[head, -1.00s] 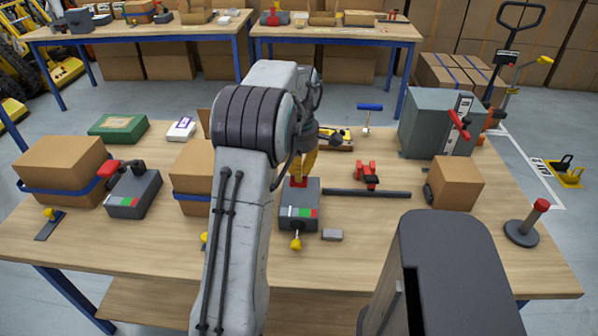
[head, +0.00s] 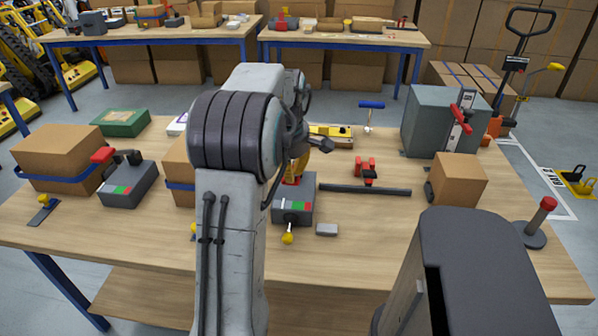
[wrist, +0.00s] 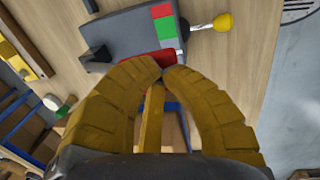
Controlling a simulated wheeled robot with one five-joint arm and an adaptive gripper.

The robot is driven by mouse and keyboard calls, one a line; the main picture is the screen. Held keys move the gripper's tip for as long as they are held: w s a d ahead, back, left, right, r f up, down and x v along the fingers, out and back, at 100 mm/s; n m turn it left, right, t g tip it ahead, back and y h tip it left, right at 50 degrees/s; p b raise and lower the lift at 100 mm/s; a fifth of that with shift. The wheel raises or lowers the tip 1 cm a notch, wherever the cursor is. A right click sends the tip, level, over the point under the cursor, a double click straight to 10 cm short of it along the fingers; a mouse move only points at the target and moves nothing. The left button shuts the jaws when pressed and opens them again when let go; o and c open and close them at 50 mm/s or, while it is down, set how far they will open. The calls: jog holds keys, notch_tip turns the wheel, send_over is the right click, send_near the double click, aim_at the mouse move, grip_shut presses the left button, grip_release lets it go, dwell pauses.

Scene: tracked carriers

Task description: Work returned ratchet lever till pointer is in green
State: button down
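A grey ratchet box (head: 306,190) stands mid-table, left of a dark bar. Its front has a white, green and red strip (head: 292,205), and a yellow-knobbed rod (head: 288,237) sticks out toward me. The wrist view shows its green field (wrist: 164,29) and yellow knob (wrist: 225,22). The pointer is too small to make out. My gripper (wrist: 163,74) is at the box's red part (wrist: 166,57). Its yellow fingertips almost meet there and partly hide it; I cannot tell whether they pinch it. In the head view my arm partly hides my gripper (head: 298,166).
A similar grey box (head: 128,185) with a red-ended lever stands at the left, near a cardboard box (head: 60,160). A dark bar (head: 365,190), small grey block (head: 327,230), carton (head: 458,182) and red-knobbed post (head: 540,222) lie rightward. The table's front middle is clear.

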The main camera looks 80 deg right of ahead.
jog(key=shift+a+f+h+b, duration=0.25)
jog(key=shift+f+h+b, duration=0.15)
jog(key=shift+f+b, duration=0.35)
jog(key=shift+a+f+h+b, duration=0.25)
jog(key=shift+f+h+b, duration=0.2)
jog(key=shift+b, duration=0.55)
jog(key=shift+a+f+h+b, duration=0.3)
jog(key=shift+f+b, duration=0.3)
jog(key=shift+b, duration=0.25)
jog(key=shift+a+f+b, duration=0.1)
jog(key=shift+f+b, duration=0.35)
jog(key=shift+f, duration=0.3)
jog(key=shift+a+r+p, duration=0.1)
jog(key=shift+r+p, duration=0.3)
jog(key=shift+r, duration=0.05)
jog(key=a+p+v, duration=0.1)
jog(key=p+v, duration=0.3)
jog(key=v, duration=0.9)
jog(key=shift+s, duration=0.25)
